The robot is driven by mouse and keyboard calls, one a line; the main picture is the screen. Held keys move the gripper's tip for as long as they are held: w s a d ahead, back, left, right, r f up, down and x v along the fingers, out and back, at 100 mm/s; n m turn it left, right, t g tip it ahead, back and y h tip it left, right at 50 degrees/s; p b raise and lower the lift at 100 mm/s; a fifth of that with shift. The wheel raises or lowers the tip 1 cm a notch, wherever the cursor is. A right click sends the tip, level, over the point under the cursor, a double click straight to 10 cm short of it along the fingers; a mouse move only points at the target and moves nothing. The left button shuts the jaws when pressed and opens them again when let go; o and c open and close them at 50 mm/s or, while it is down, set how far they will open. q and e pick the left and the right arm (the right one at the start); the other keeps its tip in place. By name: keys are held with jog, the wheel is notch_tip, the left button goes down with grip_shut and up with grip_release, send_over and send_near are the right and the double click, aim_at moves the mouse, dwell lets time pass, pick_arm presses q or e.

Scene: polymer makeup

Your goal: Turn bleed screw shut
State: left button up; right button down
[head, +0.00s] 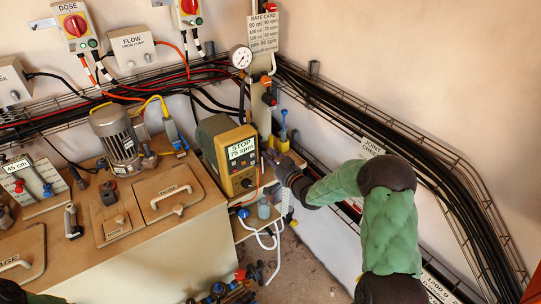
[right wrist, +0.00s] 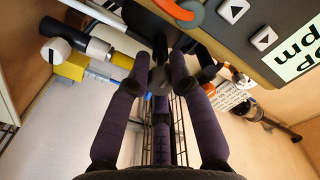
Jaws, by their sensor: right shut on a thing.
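The yellow dosing pump (head: 240,155), with a display reading "STOP 75 spm", stands on a shelf at the middle. My right gripper (head: 272,157) reaches to the pump's right side from the right. In the right wrist view its purple fingers (right wrist: 160,78) close together on a small dark grey knob beside the pump, which looks like the bleed screw (right wrist: 160,87). The fingers hide most of the screw, so I cannot tell its turned position. The pump's edge, buttons and display (right wrist: 300,60) also show in the right wrist view.
A blue-handled valve (head: 283,133) and a pressure gauge (head: 241,57) are on the pipework behind the gripper. A cable tray (head: 400,130) runs along the right wall. A bench with a motor (head: 118,140) and lids is at left. White hoses (head: 270,235) hang below.

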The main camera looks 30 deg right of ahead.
jog(key=m+p, duration=0.1)
jog(key=m, duration=0.3)
jog(key=shift+a+f+m, duration=0.1)
jog(key=shift+f+m, duration=0.05)
jog(key=shift+m, duration=0.25)
jog(key=m+p, duration=0.2)
jog(key=m, duration=0.2)
jog(key=shift+m, duration=0.3)
jog(key=m+p, duration=0.2)
jog(key=m, duration=0.2)
jog(key=shift+m+p, duration=0.9)
jog(key=shift+m, duration=1.6)
jog(key=c, duration=1.1)
grip_release()
